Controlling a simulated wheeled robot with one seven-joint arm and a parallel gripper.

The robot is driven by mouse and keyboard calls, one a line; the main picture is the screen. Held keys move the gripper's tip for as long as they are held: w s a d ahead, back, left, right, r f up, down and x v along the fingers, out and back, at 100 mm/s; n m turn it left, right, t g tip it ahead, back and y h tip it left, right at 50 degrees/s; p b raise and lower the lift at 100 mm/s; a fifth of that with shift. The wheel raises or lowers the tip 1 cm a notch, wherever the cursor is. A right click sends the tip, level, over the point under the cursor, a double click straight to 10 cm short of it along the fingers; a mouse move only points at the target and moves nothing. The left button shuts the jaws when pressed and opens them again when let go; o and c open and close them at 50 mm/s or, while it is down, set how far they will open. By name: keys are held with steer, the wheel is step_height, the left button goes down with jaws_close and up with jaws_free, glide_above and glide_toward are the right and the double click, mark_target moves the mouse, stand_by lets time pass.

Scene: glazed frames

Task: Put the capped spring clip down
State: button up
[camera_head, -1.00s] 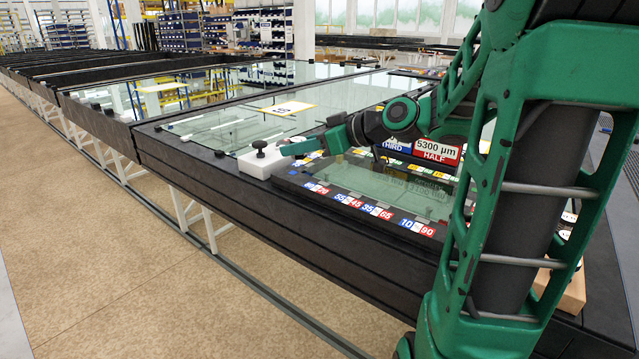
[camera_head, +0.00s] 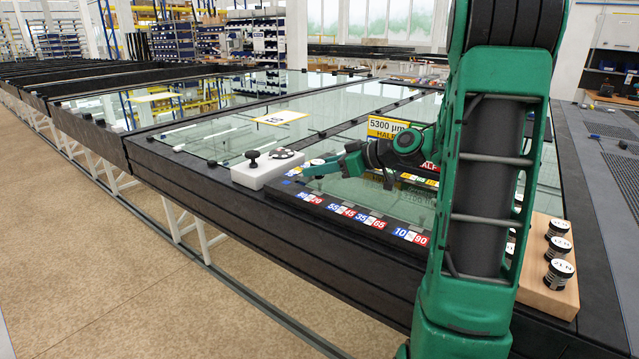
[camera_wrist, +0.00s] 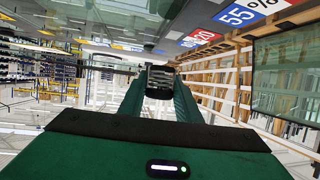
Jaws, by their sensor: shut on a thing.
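My gripper (camera_head: 311,169) is shut on the capped spring clip (camera_wrist: 160,78), which shows dark and ridged between the fingertips in the wrist view. In the head view the clip is small and partly hidden by the fingers. The gripper is just right of a white block (camera_head: 258,178), low over the near left part of a dark-edged glass panel (camera_head: 372,204). I cannot tell whether the clip touches anything below. The white block carries a black knob (camera_head: 252,158) and a dark disc-topped piece (camera_head: 283,153).
Coloured number labels (camera_head: 355,214) line the panel's near edge. A wooden block (camera_head: 546,289) with several white-capped black clips (camera_head: 558,272) is at right. A yellow-edged card (camera_head: 281,117) lies on the glass farther back.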

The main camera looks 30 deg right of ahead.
steer(key=shift+d+f, duration=0.25)
steer(key=shift+f, duration=0.15)
step_height(320, 180, down, 3)
steer(key=shift+w+f, duration=0.1)
steer(key=shift+f, duration=0.15)
steer(key=shift+f, duration=0.15)
